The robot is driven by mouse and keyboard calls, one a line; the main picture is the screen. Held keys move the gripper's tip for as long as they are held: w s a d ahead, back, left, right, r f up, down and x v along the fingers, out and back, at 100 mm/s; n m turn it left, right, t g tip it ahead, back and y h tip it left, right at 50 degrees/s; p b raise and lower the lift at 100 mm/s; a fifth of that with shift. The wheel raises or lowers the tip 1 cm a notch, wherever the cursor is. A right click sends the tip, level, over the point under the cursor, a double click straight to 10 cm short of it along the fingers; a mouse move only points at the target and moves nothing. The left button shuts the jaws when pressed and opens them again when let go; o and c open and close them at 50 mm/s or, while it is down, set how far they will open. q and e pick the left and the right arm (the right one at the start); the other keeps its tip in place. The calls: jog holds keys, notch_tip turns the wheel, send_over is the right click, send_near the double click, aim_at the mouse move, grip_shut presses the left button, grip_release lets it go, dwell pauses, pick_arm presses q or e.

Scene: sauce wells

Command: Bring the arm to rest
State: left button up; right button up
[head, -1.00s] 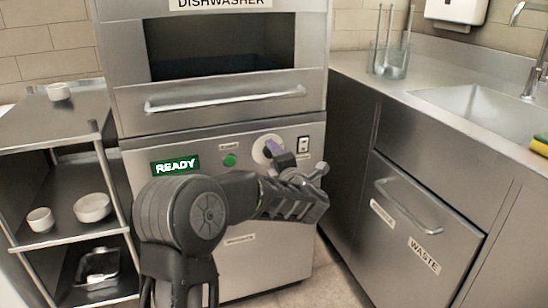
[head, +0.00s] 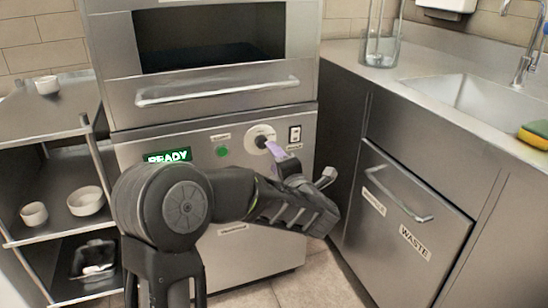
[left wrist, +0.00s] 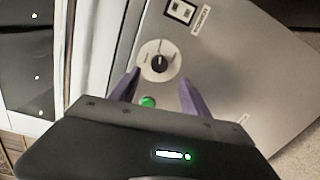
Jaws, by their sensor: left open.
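My left arm reaches in from the lower left of the head view, in front of the dishwasher (head: 130,240). My left gripper (head: 280,153) is before the control panel, by the white dial (head: 257,131). A purple finger overlaps the dial's lower right edge in the picture. In the left wrist view my left gripper (left wrist: 158,92) shows two purple fingers spread apart with nothing between them. The dial (left wrist: 148,50) with its black knob (left wrist: 160,64) lies beyond the fingertips, apparently untouched. My right gripper is not in view.
The panel has a green button (head: 222,151), a switch (head: 295,134) and a lit READY sign (head: 184,155). A steel rack (head: 40,122) with small bowls stands left. The sink counter (head: 400,78) and waste door (head: 400,215) stand right. Some floor (head: 325,275) is clear between.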

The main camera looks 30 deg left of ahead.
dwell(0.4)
